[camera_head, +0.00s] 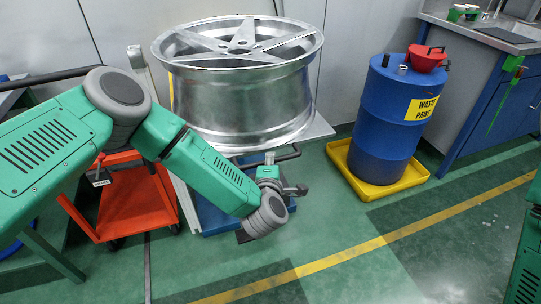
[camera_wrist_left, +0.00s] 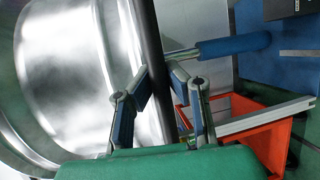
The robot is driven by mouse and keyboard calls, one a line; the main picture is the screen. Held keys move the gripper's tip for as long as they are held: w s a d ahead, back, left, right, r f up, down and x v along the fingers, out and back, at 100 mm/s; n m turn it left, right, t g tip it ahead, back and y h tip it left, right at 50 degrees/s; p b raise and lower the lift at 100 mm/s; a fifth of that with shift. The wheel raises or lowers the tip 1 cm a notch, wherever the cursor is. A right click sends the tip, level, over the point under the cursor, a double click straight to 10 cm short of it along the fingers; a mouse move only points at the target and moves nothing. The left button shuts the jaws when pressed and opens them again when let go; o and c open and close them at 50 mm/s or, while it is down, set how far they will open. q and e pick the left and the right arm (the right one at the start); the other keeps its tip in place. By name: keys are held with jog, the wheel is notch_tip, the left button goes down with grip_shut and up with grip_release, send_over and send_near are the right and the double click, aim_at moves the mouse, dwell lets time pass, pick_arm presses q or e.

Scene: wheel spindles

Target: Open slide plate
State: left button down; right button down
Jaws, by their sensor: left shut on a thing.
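A large silver wheel rim (camera_head: 240,100) rests on a light grey plate (camera_head: 319,129), whose right corner shows below it. A dark bar handle (camera_head: 289,154) sticks out in front, beneath the rim. My left gripper (camera_head: 270,164) is at this handle, low in front of the rim. In the left wrist view, the gripper's blue-padded fingers (camera_wrist_left: 159,76) are closed around the dark bar (camera_wrist_left: 151,45), with the rim (camera_wrist_left: 75,70) to the left. The exact contact is partly hidden. My right gripper is out of view; only part of a green arm shows at the right edge.
A blue waste drum (camera_head: 385,120) stands in a yellow tray (camera_head: 353,180) to the right. An orange cart (camera_head: 130,205) is at left, partly behind my left arm. A blue workbench (camera_head: 495,115) is at far right. The green floor in front is clear.

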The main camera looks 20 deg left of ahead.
pick_arm(q)
jog(key=shift+s+a+f, duration=0.1)
jog(key=shift+a+f, duration=0.05)
jog(key=shift+f, duration=0.1)
jog(key=c, duration=1.5)
grip_release()
jog(key=shift+c, duration=0.2)
jog(key=shift+r, duration=0.1)
jog(key=v, duration=1.1)
jog(key=shift+s, duration=0.35)
